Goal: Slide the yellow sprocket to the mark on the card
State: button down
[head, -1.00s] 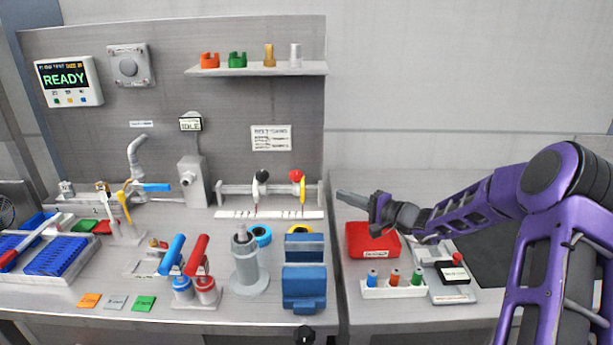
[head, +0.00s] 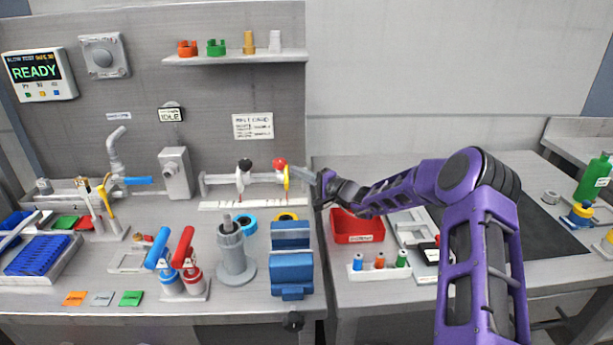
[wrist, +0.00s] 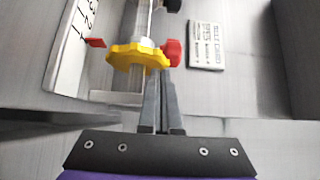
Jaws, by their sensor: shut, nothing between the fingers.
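The yellow sprocket (head: 286,179) sits on the right part of a horizontal rail on the left bench. In the wrist view the sprocket (wrist: 132,57) is around a pale rod, with a red pointer (wrist: 95,42) over a numbered scale strip. A red knob (wrist: 171,52) is beside it. My gripper (head: 304,176) is shut and empty, just right of the sprocket. In the wrist view its fingertips (wrist: 158,76) reach the sprocket's edge; I cannot tell if they touch. The printed card (head: 253,126) hangs on the wall above; its mark is too small to read.
A second, white slider with a black knob (head: 245,165) stands left on the rail. The scale strip (head: 225,206) lies below. A shelf (head: 235,57) is above.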

dwell(0.3)
jog(key=shift+a+f+b, duration=0.2)
jog(key=shift+a+b, duration=0.55)
jog(key=shift+b, duration=0.35)
jog(key=shift+a+r, duration=0.2)
jog(key=shift+a, duration=0.15)
jog(key=shift+d, duration=0.15)
